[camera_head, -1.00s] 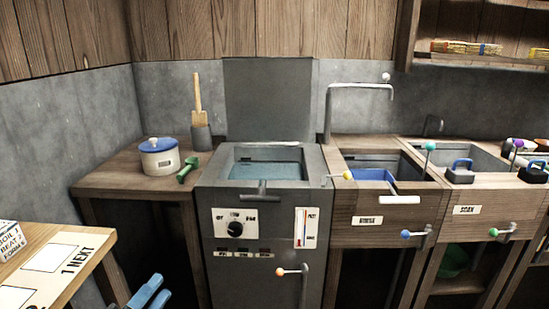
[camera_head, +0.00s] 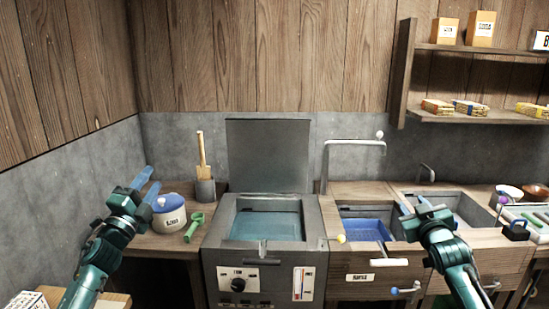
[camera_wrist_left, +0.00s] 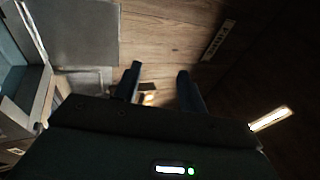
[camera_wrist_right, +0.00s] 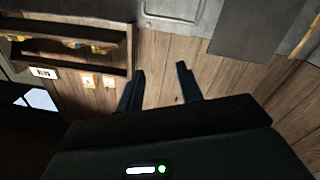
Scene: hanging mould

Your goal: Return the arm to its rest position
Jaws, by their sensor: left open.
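My left gripper (camera_head: 148,183) is raised at the left, in front of the counter near the white pot. Its two blue fingers are apart with nothing between them; they also show in the left wrist view (camera_wrist_left: 159,72). My right gripper (camera_head: 416,206) is in front of the sinks at the right. Its fingers are partly hidden in the head view, but the right wrist view shows them (camera_wrist_right: 160,71) apart and empty. Both forearms come up from the bottom of the head view.
A white pot with a blue lid (camera_head: 169,216) and a green scoop (camera_head: 194,226) are on the left counter. A grey vat (camera_head: 230,202) with an open lid (camera_head: 268,155) stands in the middle. A blue tray (camera_head: 364,230) lies in the wooden sink. A shelf (camera_head: 470,116) holds boxes.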

